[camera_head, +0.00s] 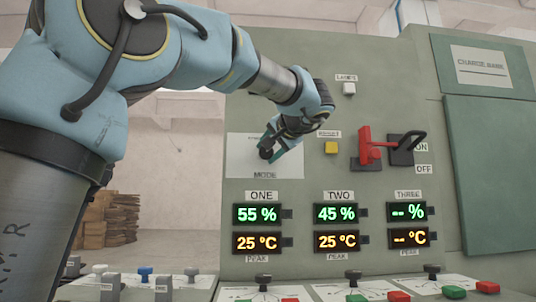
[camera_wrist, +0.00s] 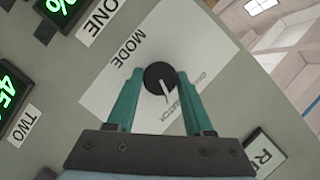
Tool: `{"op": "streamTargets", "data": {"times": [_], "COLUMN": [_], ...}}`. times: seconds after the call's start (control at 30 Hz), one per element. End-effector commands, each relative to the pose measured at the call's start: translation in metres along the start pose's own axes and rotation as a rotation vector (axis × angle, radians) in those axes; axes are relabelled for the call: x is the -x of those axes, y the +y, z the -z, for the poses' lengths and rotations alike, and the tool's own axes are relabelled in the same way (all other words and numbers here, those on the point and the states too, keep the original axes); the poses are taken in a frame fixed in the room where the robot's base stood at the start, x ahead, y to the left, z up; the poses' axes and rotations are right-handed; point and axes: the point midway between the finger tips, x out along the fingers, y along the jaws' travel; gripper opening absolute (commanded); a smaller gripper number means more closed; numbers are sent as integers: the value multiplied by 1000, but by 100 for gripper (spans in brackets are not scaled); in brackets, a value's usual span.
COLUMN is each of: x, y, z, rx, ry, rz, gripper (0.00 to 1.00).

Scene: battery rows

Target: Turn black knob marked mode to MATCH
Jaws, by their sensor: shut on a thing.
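The black mode knob (camera_wrist: 160,77) sits on a white plate (camera_wrist: 101,95) with the word MODE printed beside it in the wrist view. A white pointer line on the knob points down and slightly right in that view, toward small grey lettering between the fingers. The lettering is partly covered and hard to read. My gripper (camera_wrist: 160,76) has its two green fingers on opposite sides of the knob, shut on it. In the head view my gripper (camera_head: 268,151) is at the white plate (camera_head: 240,158), above the MODE label, and hides most of the knob.
Right of the plate are a yellow button (camera_head: 331,147), a red lever (camera_head: 366,146) and a black ON/OFF handle (camera_head: 408,147). Lit displays (camera_head: 256,213) are below. A lower console carries knobs and coloured buttons (camera_head: 454,292). A white button (camera_head: 349,88) sits above.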

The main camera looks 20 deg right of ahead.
Motion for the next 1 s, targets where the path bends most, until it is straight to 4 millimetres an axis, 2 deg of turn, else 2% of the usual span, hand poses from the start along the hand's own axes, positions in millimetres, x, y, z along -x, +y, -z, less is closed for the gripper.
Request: {"op": "streamTargets", "data": {"times": [0.3, 0.83, 0.87, 1.0], "x": [0, 0, 0, 0], "y": [2, 1, 1, 1], "z": [0, 0, 0, 0], "rx": [-106, -126, -126, -125], "ry": [0, 1, 1, 1], "rz": [43, 51, 51, 51], "gripper": [0, 0, 55, 71]}}
